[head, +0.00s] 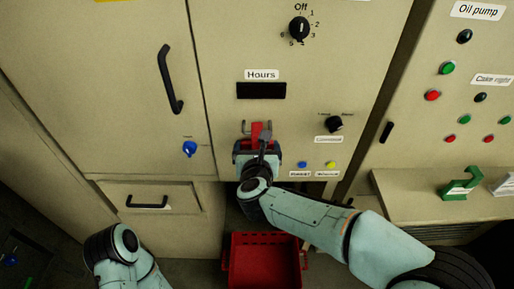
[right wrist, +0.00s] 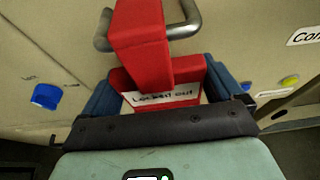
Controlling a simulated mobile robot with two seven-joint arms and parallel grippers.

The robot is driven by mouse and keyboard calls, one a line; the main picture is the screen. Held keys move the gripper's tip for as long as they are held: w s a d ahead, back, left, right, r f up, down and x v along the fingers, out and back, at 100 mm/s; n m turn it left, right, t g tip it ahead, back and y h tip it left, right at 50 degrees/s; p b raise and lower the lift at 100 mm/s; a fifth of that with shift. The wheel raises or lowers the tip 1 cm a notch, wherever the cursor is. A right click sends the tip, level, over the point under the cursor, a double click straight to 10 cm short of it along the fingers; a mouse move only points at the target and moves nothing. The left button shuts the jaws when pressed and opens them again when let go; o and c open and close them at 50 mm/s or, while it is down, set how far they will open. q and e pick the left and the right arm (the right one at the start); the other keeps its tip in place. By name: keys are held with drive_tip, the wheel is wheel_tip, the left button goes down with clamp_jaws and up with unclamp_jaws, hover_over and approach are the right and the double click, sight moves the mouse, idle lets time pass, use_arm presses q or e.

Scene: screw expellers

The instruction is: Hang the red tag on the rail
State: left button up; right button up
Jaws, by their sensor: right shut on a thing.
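The red tag (head: 257,129) is in my right gripper (head: 257,148) at the cabinet front, below the "Hours" display. In the right wrist view the tag (right wrist: 142,45) has a thick red upper part and a white "Locked out" label, between the blue fingers of the gripper (right wrist: 165,84). The grey metal rail (right wrist: 189,20) is behind the tag's upper part, which covers its middle. I cannot tell whether the tag is hooked over the rail or only in front of it. My left arm shows at the lower left of the head view, but its gripper is not visible.
A red crate (head: 264,241) is on the floor below. A blue knob (head: 189,148) is left of the rail; a black knob (head: 335,123) and small blue (head: 302,164) and yellow (head: 331,165) buttons are to its right. A green object (head: 461,184) stands on the right ledge.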

drive_tip(key=o, duration=0.7)
